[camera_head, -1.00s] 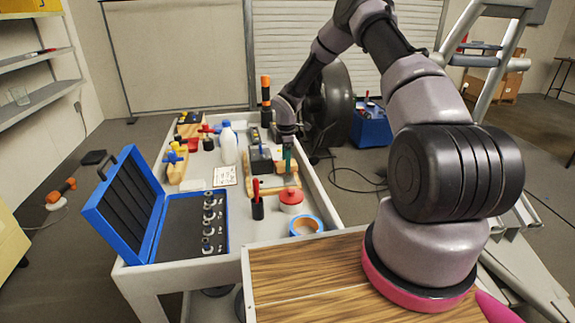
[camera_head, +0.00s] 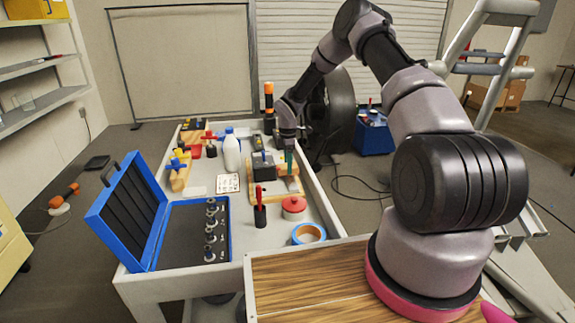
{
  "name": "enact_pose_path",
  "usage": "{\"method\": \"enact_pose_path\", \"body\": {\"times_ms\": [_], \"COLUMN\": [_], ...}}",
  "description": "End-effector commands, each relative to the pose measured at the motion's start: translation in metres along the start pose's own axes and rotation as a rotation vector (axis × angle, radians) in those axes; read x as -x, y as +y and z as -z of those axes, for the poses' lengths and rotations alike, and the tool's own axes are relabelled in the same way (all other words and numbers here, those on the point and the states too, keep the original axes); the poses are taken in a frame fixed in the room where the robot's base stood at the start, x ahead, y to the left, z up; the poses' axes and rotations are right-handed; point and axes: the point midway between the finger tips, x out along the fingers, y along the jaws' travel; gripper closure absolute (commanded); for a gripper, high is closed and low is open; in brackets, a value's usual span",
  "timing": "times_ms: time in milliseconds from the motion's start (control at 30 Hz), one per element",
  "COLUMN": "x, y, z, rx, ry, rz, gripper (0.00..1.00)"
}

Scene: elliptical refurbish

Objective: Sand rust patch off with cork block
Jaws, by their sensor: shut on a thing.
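My gripper (camera_head: 288,160) points down over the right side of the cart top, its narrow green-tinted fingers showing below the dark wrist. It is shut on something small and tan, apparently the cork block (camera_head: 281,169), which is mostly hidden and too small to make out. Just below and in front lies a wooden board (camera_head: 272,190) with a greyish patch (camera_head: 292,184) at its right part. I cannot tell whether this is the rust patch, or whether the block touches it.
An open blue socket case (camera_head: 160,232) fills the front left.

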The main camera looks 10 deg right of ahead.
Motion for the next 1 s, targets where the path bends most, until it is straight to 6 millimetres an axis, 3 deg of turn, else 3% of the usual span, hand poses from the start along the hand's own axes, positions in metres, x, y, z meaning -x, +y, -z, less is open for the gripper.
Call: {"method": "enact_pose_path", "body": {"times_ms": [200,1000], "x": [0.003,0.004], "y": [-0.019,-0.063], "z": [0.002,0.001], "rx": [0.001,0.001], "ry": [0.001,0.001], "rz": [0.001,0.003], "gripper": [0.86,0.87]}}
